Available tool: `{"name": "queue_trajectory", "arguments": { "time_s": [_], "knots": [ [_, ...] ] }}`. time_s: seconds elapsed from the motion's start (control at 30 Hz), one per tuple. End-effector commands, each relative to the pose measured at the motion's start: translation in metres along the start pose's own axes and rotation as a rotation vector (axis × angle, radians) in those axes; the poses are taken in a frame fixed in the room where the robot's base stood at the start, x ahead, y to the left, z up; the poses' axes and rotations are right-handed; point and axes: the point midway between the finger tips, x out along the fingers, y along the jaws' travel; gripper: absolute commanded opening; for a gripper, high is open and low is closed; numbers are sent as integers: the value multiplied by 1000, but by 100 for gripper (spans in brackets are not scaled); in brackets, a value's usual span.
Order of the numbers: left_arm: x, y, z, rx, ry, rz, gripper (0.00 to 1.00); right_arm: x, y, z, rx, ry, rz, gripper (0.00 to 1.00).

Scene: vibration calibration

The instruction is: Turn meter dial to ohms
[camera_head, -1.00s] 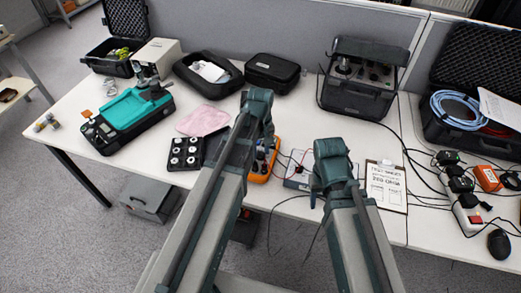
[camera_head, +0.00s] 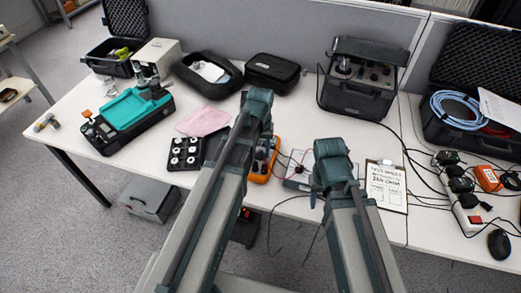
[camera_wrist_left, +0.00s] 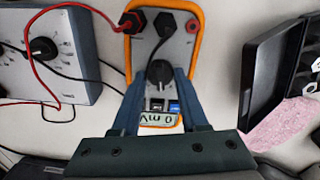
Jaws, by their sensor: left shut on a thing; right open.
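The orange-edged meter (camera_head: 259,178) lies on the white table, partly hidden by my left arm. In the left wrist view, the meter (camera_wrist_left: 201,60) shows a grey face with a dark dial knob (camera_wrist_left: 160,71). Its small display (camera_wrist_left: 157,117) appears upside down and seems to read 0 mV. My left gripper (camera_wrist_left: 160,77) has its fingers on both sides of the knob and is shut on it. In the head view my left gripper is hidden behind its arm. My right arm is bent over the table, and its gripper is hidden from sight.
A box with a white panel and knob (camera_wrist_left: 44,50) sits beside the meter. Red and black leads run to the meter's sockets. A black tray of round pieces (camera_head: 185,153), a pink cloth (camera_head: 203,120) and a clipboard (camera_head: 386,186) lie near the arms.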

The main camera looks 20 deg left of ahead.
Motion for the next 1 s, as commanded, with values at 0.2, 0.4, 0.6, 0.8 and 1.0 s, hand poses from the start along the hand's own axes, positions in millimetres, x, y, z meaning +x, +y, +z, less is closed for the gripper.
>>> {"name": "queue_trajectory", "arguments": {
  "time_s": [0.2, 0.4, 0.6, 0.8, 1.0],
  "knots": [
    [0, 0, 0, 109, 0, 0, 0, 0, 0, 0, 0, 0, 0, 50],
    [0, 0, 0, 164, 0, 0, 0, 0, 0, 0, 0, 0, 0, 50],
    [0, 0, 0, 181, -1, 0, 0, 0, 0, 0, 0, 0, 0, 50],
    [0, 0, 0, 181, -1, 0, 0, 0, 0, 0, 0, 0, 0, 50],
    [0, 0, 0, 181, -1, 0, 58, 0, 0, 0, 0, 0, 0, 50]
  ]
}}
